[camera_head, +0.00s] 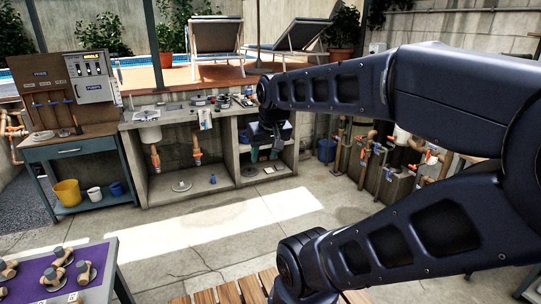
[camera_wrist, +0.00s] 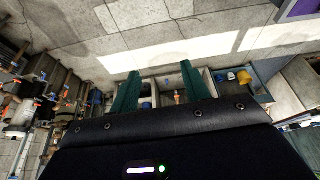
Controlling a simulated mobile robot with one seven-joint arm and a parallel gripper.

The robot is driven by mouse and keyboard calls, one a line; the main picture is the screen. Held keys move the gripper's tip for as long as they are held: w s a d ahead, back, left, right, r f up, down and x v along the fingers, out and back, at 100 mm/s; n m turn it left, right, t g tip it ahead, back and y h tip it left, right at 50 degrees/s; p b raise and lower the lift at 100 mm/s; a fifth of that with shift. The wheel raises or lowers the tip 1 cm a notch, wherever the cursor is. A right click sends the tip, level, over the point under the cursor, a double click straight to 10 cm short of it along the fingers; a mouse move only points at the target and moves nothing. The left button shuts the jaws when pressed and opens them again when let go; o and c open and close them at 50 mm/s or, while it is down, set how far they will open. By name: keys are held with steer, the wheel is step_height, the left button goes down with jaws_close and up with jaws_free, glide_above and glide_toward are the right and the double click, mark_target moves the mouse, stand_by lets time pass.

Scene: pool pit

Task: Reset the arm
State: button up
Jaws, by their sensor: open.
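My arm reaches in from the right in the head view and stretches out in front of the concrete counter. My gripper (camera_head: 264,153) hangs at its far end, with its green fingers pointing down before the counter's right-hand bay. In the wrist view my gripper (camera_wrist: 157,84) shows two green fingers spread well apart. Nothing is held between them. The wrist view looks upside down towards the counter and the floor.
A concrete counter (camera_head: 140,124) with open bays stands at the back. A blue workbench (camera_head: 75,150) holds a yellow bucket (camera_head: 67,192). A purple-topped table (camera_head: 88,291) is at front left, a slatted wooden surface (camera_head: 230,292) at front. Pipes (camera_head: 368,155) stand right. The middle floor is clear.

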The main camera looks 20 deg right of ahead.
steer(key=shift+s+d+f, duration=0.2)
steer(key=shift+s+d, duration=0.4)
steer(key=shift+d, duration=0.05)
steer(key=shift+o, duration=0.3)
stand_by(1.5)
